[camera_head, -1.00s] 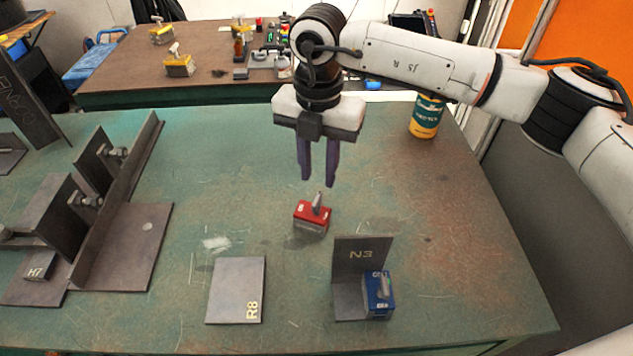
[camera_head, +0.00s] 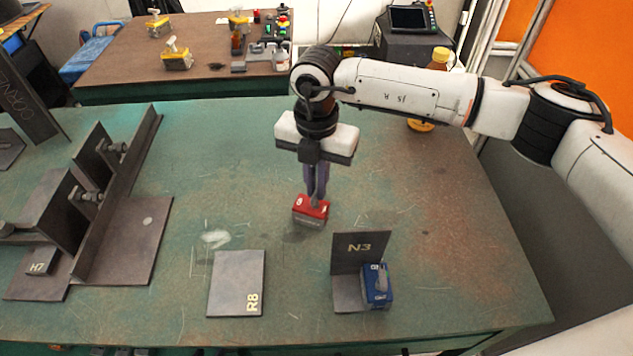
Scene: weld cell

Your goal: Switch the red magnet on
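The red magnet (camera_head: 311,211) is a small red block with a grey switch lever on top, standing on the green table. My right gripper (camera_head: 316,194) points straight down over it. Its two dark fingers are close together at the lever, which they mostly hide, and they look shut on it. Only the lower part of the lever shows, so I cannot read its exact position. My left gripper is not in view.
The blue magnet (camera_head: 377,287) stands against the angled plate N3 (camera_head: 359,250). Flat plate R8 (camera_head: 236,284) lies in front. A steel fixture (camera_head: 118,240) fills the left side. A yellow bottle (camera_head: 421,126) stands behind my arm. The table's right side is clear.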

